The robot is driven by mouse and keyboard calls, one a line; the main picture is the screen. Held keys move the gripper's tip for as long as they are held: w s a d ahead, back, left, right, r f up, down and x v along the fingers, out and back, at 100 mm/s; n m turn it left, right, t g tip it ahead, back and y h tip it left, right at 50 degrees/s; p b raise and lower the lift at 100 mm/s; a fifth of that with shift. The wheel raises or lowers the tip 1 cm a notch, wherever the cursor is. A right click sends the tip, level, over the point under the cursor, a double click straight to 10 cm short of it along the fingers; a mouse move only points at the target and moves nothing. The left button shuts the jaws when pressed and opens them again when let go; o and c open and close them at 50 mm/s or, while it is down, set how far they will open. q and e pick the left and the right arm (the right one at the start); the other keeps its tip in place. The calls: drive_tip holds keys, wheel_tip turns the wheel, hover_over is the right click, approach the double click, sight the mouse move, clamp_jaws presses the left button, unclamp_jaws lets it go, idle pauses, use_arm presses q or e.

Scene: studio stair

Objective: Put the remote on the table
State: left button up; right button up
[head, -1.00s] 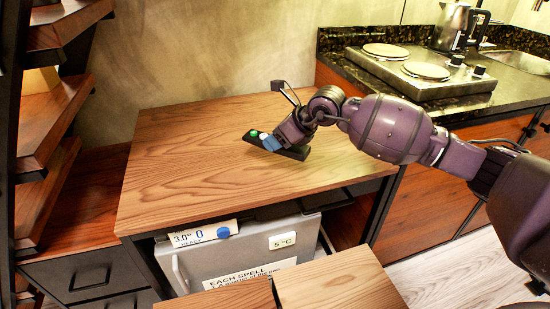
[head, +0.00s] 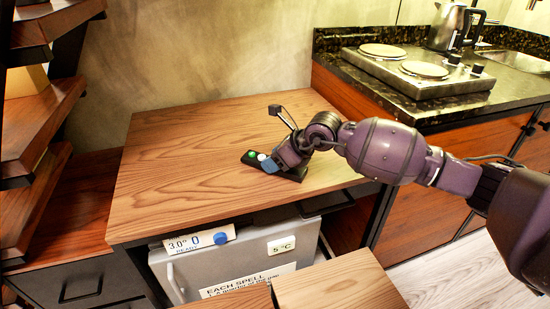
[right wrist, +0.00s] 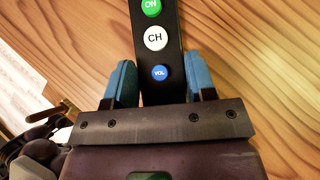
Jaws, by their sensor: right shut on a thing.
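My left gripper is not in view.
A grey box with labels (head: 250,262) stands under the table. Two wooden seats or stools (head: 335,285) are at the front. Dark wooden stairs (head: 40,110) rise at the left. A counter with a hob (head: 415,75) and kettle (head: 455,25) is at the right. The table's left half is clear.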

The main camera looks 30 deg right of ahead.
drive_tip(key=o, duration=0.9)
drive_tip(key=shift+o, duration=0.2)
